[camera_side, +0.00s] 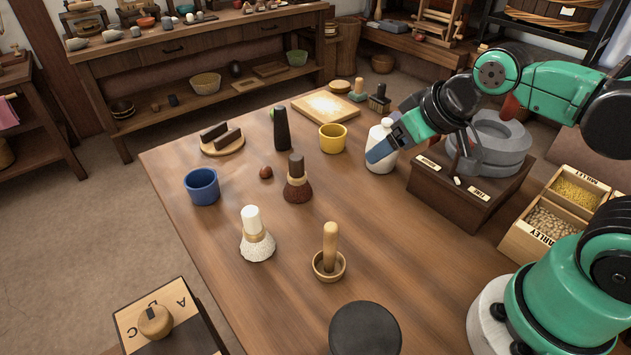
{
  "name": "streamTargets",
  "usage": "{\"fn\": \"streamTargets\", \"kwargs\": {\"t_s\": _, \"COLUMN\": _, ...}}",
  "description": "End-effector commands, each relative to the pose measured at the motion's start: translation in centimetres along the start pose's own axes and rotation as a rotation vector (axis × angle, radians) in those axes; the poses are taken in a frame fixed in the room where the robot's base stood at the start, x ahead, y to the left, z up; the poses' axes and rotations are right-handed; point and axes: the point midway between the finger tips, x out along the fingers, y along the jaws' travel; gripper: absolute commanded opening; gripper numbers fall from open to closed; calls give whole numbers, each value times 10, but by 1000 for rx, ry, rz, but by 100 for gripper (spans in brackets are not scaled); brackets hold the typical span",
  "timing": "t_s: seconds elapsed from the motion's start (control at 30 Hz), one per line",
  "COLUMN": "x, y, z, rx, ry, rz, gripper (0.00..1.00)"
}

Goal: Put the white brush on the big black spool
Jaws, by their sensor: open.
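The white brush (256,242) stands upright on the table, its white handle up and pale bristles spread at the bottom. A big black round thing (365,329), which looks like the spool seen from above, stands at the table's near edge, right of and nearer than the brush; its lower part is cut off by the picture's edge. My gripper (385,150) is open, at the table's far right beside a white bottle (380,160) that it partly overlaps. It is well away from the brush and the spool. Whether it touches the bottle I cannot tell.
A wooden pestle in a bowl (328,264) stands between brush and spool. A brown brush (297,185), blue cup (202,187), yellow cup (332,138) and dark upright piece (281,130) stand behind. A stone quern (490,150) on a dark box is at right. The table's left front is clear.

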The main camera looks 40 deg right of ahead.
Motion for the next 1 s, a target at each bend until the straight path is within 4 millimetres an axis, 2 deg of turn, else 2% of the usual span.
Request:
{"fn": "streamTargets", "kwargs": {"t_s": 0.23, "x": 0, "y": -1, "z": 0, "rx": 0, "ry": -4, "rz": -5, "gripper": 72}}
{"fn": "streamTargets", "kwargs": {"t_s": 0.37, "x": 4, "y": -9, "z": -5, "rx": -42, "ry": -33, "rz": -55, "gripper": 72}}
{"fn": "streamTargets", "kwargs": {"t_s": 0.47, "x": 13, "y": -24, "z": -14, "rx": -124, "ry": -74, "rz": -151, "gripper": 72}}
{"fn": "streamTargets", "kwargs": {"t_s": 0.7, "x": 45, "y": -76, "z": -36, "rx": -415, "ry": -104, "rz": -520, "gripper": 72}}
{"fn": "streamTargets", "kwargs": {"t_s": 0.87, "x": 68, "y": -108, "z": -43, "rx": -620, "ry": -15, "rz": -788, "gripper": 72}}
{"fn": "streamTargets", "kwargs": {"t_s": 1.0, "x": 87, "y": -131, "z": -42, "rx": -787, "ry": 135, "rz": -1006, "gripper": 72}}
